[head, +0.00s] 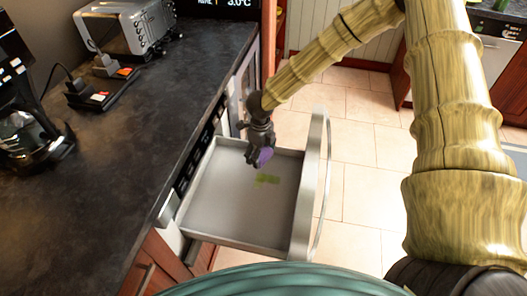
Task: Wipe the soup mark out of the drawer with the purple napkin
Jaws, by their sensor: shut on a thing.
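The drawer (225,212) is pulled open below the dark counter, and its grey floor is in view. A yellow-green soup mark (268,179) lies on the drawer floor toward the far right part. My gripper (261,157) is over the far end of the drawer, just beyond the mark. It is shut on the purple napkin (265,156), a small bunched piece at the fingertips. I cannot tell whether the napkin touches the drawer floor. The fingers hide part of the napkin.
The drawer front with its curved handle (322,180) stands on the right. The dark counter (110,160) on the left holds a toaster (128,28), a coffee maker (25,130) and a power strip (103,90). Tiled floor (360,190) is open to the right.

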